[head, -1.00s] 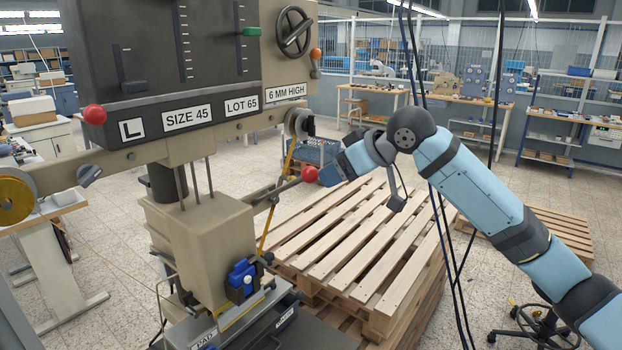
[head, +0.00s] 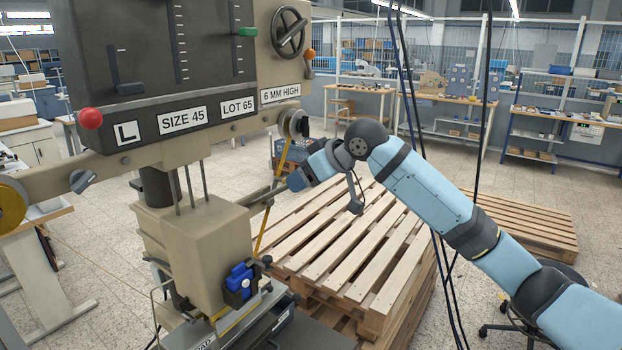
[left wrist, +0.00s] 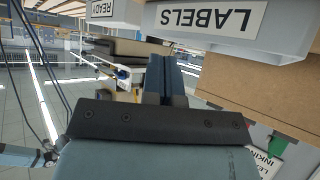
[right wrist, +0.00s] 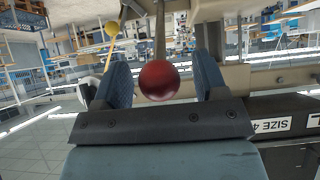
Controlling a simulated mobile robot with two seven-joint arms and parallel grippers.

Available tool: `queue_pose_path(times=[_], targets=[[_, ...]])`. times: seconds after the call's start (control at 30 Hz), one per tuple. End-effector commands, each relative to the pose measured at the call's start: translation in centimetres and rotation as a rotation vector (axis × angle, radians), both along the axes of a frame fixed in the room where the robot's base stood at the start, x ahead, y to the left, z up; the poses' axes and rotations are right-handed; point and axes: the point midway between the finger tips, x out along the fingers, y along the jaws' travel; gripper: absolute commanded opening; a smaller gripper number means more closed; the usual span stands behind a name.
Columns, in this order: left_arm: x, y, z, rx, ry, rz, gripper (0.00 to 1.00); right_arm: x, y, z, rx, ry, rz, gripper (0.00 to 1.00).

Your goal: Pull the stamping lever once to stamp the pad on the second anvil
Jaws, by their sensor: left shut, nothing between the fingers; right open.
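The stamping lever (head: 258,196) is a dark rod that sticks out to the right of the beige press (head: 215,245). Its red ball knob (right wrist: 158,80) shows in the right wrist view between the two blue fingers of my right gripper (right wrist: 163,68), with space on both sides. My right gripper (head: 296,181) is open at the lever's end and hides the knob in the head view. My left gripper (left wrist: 166,78) is shut and empty, and shows only in the left wrist view. I cannot make out the second anvil or its pad under the press head.
A blue-knobbed part (head: 240,283) sits low on the press front. Another red ball (head: 90,118) is on the upper panel. Wooden pallets (head: 350,250) stand beside the press, and dark cables (head: 484,110) hang at right. A grey LABELS bin (left wrist: 285,45) is near my left gripper.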

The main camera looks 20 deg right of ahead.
Motion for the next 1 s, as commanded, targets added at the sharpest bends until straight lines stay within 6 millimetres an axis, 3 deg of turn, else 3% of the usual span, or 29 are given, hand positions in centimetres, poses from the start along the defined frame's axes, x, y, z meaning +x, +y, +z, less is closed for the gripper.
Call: queue_pose_path(times=[0.23,0.4,0.5,1.0], targets=[[-0.1,0.0,0.0,0.000,0.002,0.000,0.00,0.0,0.0,-0.1,0.000,0.000,0.000,0.66],[-0.2,0.0,0.0,0.000,0.002,0.001,0.00,0.0,0.0,0.0,0.000,0.000,0.000,0.27],[-0.2,0.0,0.1,-0.001,0.001,0.001,0.00,0.0,0.0,0.0,0.000,0.000,0.000,0.10],[-0.2,0.0,0.1,-0.001,0.000,0.001,0.00,-1.3,-0.9,-2.8,-0.002,0.004,-0.001,0.10]])
